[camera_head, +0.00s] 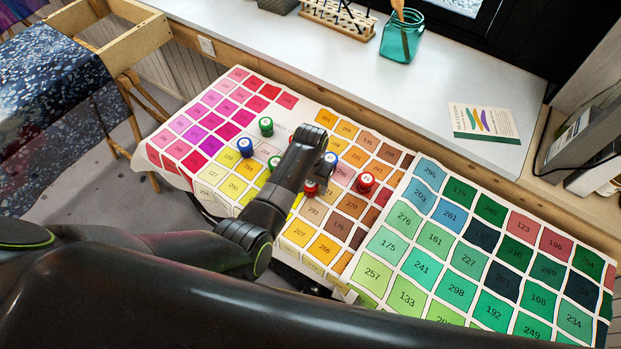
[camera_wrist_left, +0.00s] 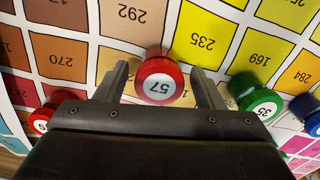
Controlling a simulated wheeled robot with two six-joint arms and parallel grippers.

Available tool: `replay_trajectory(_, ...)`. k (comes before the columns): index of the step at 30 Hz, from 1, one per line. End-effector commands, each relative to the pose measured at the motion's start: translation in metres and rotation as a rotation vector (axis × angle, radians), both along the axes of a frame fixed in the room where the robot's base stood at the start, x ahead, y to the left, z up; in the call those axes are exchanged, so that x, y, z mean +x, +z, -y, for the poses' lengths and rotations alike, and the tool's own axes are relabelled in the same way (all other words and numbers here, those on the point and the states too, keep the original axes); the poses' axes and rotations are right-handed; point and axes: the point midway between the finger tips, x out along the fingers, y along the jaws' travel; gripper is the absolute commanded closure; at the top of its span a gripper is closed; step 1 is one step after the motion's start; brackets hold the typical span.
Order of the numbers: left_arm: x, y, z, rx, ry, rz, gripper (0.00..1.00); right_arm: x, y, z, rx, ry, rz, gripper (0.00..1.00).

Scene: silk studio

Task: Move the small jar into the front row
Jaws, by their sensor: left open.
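Several small jars with white numbered caps stand on a colour chart (camera_head: 325,117). My left gripper (camera_head: 316,178) is over the chart. In the left wrist view its open fingers (camera_wrist_left: 158,82) lie on either side of a red jar (camera_wrist_left: 160,88) marked 57. In the head view this red jar (camera_head: 311,187) is partly hidden by my gripper. A green jar (camera_wrist_left: 254,98) marked 35 stands beside one finger, with a blue jar (camera_wrist_left: 309,112) beyond it. Another red jar (camera_wrist_left: 42,120) is at the left, partly hidden. Which jar the task means, I cannot tell. My right gripper is not in view.
A green-toned chart (camera_head: 480,243) lies at the right without jars. A white sill (camera_head: 300,50) behind holds a teal glass jar (camera_head: 402,38) and a card (camera_head: 484,122).

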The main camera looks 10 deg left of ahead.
Motion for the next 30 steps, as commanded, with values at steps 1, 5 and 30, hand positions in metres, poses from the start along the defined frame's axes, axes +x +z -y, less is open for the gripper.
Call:
replay_trajectory(1,0.0,0.004,0.0,0.0,0.0,0.001,0.38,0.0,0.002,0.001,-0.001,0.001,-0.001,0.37)
replay_trajectory(5,0.001,0.015,0.001,-0.002,0.0,0.003,0.38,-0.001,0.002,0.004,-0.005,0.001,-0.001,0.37)
replay_trajectory(30,0.0,0.122,0.0,0.0,-0.001,0.001,0.38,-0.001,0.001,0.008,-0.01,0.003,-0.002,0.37)
